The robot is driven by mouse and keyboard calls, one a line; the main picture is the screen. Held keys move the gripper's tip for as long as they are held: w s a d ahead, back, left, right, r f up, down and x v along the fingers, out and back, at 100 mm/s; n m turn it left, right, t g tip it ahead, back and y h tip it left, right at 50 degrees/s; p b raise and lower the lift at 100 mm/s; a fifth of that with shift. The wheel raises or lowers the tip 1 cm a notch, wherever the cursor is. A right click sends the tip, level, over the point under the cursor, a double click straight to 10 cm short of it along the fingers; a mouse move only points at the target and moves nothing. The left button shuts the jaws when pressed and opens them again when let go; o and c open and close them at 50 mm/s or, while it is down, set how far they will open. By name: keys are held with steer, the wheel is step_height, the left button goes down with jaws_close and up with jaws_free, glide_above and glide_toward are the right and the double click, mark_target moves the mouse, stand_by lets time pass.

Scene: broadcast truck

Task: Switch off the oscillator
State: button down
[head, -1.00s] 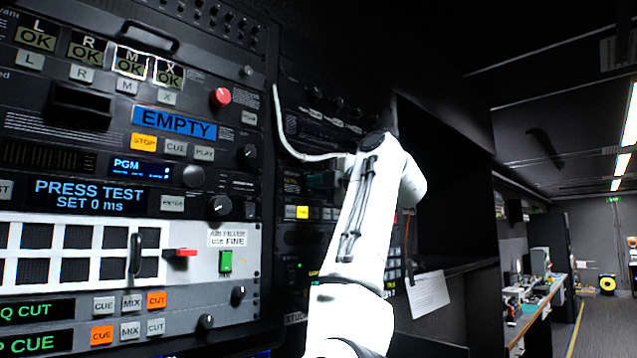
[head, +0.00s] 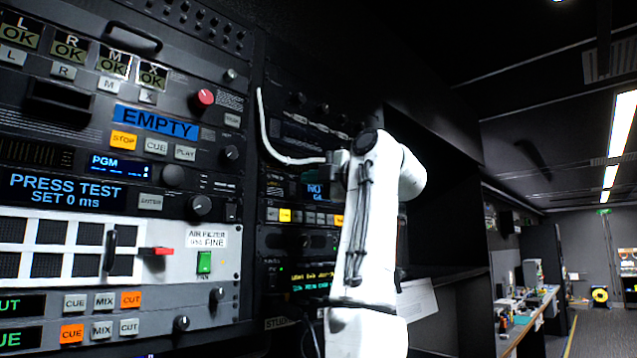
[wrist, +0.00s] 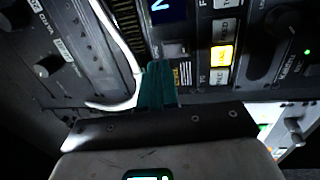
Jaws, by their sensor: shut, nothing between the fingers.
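No label reading "oscillator" is legible, so I cannot tell for certain which unit it is. In the head view my gripper (head: 326,172) is in front of the right-hand rack, just above a small blue display (head: 315,190) partly hidden by my arm. In the wrist view the teal fingers of my gripper (wrist: 158,78) are together and empty. They point at a dark panel beside the blue display (wrist: 168,10), with a lit yellow button (wrist: 221,56) to their right. Whether the fingertips touch the panel is unclear.
A white cable (head: 268,135) curves down the right rack and ends near my gripper. The left rack carries a red knob (head: 205,97), a green switch (head: 204,262) and a red lever (head: 157,251). A white paper (head: 418,299) lies right of my arm. An aisle opens at far right.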

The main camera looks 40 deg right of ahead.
steer(key=s+r+b, duration=0.1)
steer(key=s+b, duration=0.3)
steer(key=s, duration=0.6)
steer(key=shift+s+d+r, duration=0.15)
steer(key=shift+d, duration=0.05)
stand_by(0.4)
